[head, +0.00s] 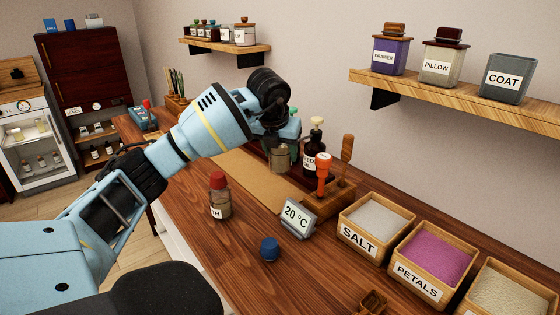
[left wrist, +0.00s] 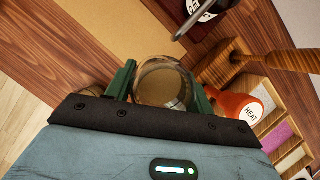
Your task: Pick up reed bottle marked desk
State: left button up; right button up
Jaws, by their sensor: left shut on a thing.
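My left gripper (head: 280,145) hangs over the back of the wooden counter, wrist bent down. In the left wrist view, its green fingers (left wrist: 162,88) close on both sides of a round glass bottle (left wrist: 162,75) with tan contents. The same bottle shows below the gripper in the head view (head: 280,160). I see no label on it, so I cannot read whether it is marked desk. I cannot tell whether it touches the surface under it. A container with thin dark reeds (head: 177,88) stands at the far back left. My right gripper is not in view.
A dark labelled bottle (head: 316,160) with a pale stopper stands close right of the held bottle. Beside it are an orange-red tool (head: 323,165) and a wooden-handled tool (head: 347,150).

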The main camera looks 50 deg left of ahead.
pick_arm(q)
jog(key=shift+r, duration=1.9)
jog(key=shift+r, duration=0.1)
